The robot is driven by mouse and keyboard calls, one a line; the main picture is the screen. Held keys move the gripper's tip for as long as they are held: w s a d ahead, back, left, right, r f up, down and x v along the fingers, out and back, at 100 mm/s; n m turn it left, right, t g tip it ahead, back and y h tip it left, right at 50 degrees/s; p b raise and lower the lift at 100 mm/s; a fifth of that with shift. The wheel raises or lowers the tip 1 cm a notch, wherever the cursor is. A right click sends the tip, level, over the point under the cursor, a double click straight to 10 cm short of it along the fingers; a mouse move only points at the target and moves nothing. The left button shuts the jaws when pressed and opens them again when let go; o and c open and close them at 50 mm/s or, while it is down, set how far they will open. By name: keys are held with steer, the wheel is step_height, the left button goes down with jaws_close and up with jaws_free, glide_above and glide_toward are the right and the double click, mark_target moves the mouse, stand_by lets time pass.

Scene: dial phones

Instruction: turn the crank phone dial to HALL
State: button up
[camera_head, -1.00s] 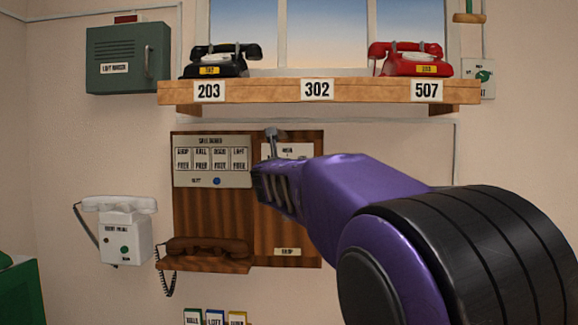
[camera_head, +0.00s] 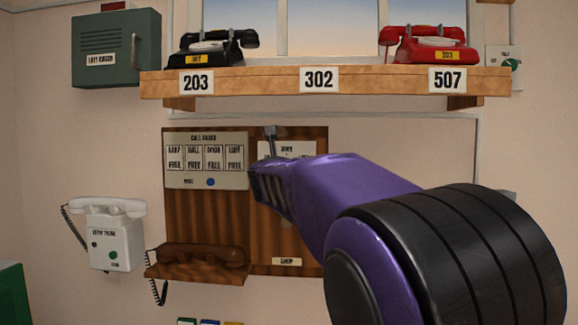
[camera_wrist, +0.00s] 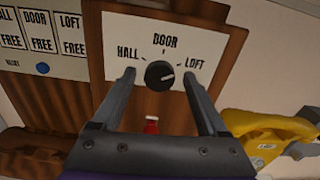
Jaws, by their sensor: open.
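The dial is a round black knob (camera_wrist: 159,74) on a white plate (camera_wrist: 165,40) marked HALL at left, DOOR at top and LOFT at right. Its pale pointer mark points right and slightly up, toward LOFT. In the head view the plate (camera_head: 288,148) is partly covered by my arm, and the knob is hidden. My gripper (camera_wrist: 159,73) is open, with one finger at the left and one at the right of the knob in the wrist view. I cannot tell whether the fingers touch it. A brown handset (camera_head: 203,253) lies below on the wooden phone board (camera_head: 208,220).
A call panel (camera_head: 206,178) is left of the dial plate. A shelf (camera_head: 240,82) with a black phone (camera_head: 212,48) and a red phone (camera_head: 430,45) is above. A white wall phone (camera_head: 113,235) hangs left. A yellow phone (camera_wrist: 270,130) is right in the wrist view.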

jaws_close()
stand_by(0.5)
steer(key=shift+r+n, duration=0.1)
steer(key=shift+n, duration=0.2)
steer(key=n+p, duration=0.3)
steer(key=n, duration=0.2)
steer(key=shift+r, duration=0.1)
steer(key=n+p, duration=0.3)
steer(key=n, duration=0.3)
steer(key=shift+n, duration=0.4)
steer(key=n+p, duration=0.4)
steer(key=n, duration=0.7)
steer(key=shift+n, duration=0.4)
